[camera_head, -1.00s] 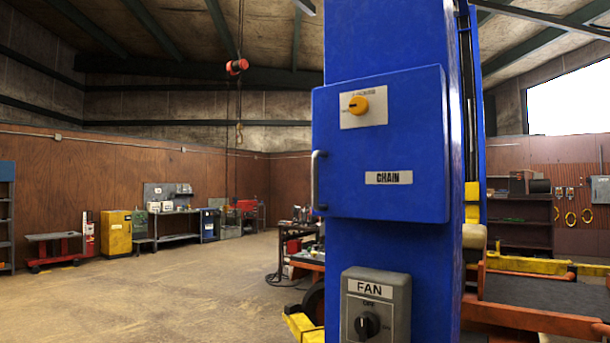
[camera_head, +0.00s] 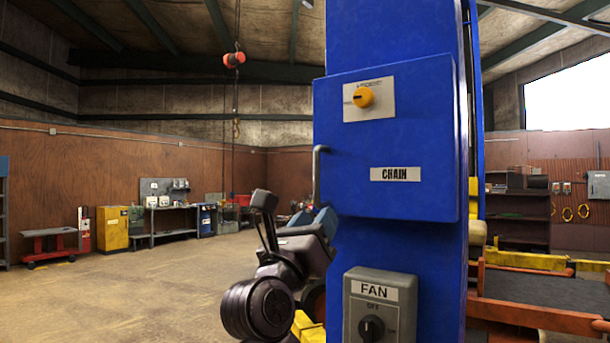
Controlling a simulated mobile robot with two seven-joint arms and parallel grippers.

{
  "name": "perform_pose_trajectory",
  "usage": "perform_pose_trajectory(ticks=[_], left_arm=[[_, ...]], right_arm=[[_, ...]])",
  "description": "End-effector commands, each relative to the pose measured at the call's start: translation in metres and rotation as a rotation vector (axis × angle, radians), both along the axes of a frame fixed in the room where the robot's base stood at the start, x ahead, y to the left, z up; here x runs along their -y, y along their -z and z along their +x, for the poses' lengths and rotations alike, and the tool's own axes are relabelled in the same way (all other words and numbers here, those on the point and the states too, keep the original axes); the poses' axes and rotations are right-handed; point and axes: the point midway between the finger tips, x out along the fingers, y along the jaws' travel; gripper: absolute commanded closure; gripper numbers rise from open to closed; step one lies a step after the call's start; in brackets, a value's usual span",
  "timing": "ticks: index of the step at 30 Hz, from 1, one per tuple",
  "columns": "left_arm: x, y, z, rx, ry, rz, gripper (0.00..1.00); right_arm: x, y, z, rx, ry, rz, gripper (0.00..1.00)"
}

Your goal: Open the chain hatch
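The chain hatch (camera_head: 420,130) is a blue box door on a blue post, marked with a CHAIN label (camera_head: 395,174) and a yellow knob (camera_head: 363,97). It looks shut. Its grey vertical handle (camera_head: 317,178) is on the door's left edge. One dark finger stands to the left; the blue-grey one is close to the post under the handle. I see nothing between them. I cannot tell whether it touches the door. My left gripper is not in view.
A grey FAN switch box (camera_head: 379,306) is on the post below the hatch. An orange and yellow lift frame (camera_head: 530,312) stands to the right. The floor (camera_head: 130,300) on the left is open, with a yellow cabinet (camera_head: 113,228) and benches along the far wall.

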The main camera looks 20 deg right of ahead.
Motion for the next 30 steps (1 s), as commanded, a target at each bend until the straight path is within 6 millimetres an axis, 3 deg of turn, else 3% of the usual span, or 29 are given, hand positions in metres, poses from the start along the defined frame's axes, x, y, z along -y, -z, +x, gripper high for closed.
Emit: perform_pose_trajectory(ticks=[1, 4, 12, 30], left_arm=[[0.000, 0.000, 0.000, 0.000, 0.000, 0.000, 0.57], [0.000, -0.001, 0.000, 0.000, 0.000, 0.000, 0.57], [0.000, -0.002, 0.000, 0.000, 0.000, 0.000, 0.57], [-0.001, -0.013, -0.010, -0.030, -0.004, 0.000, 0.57]], right_arm=[[-0.005, -0.015, -0.001, 0.028, -0.053, 0.061, 0.61], [-0.013, -0.031, 0.000, 0.056, -0.138, 0.155, 0.61], [-0.020, -0.048, 0.003, 0.071, -0.222, 0.240, 0.61], [0.041, -0.082, 0.056, 0.071, -0.217, 0.235, 0.61]])
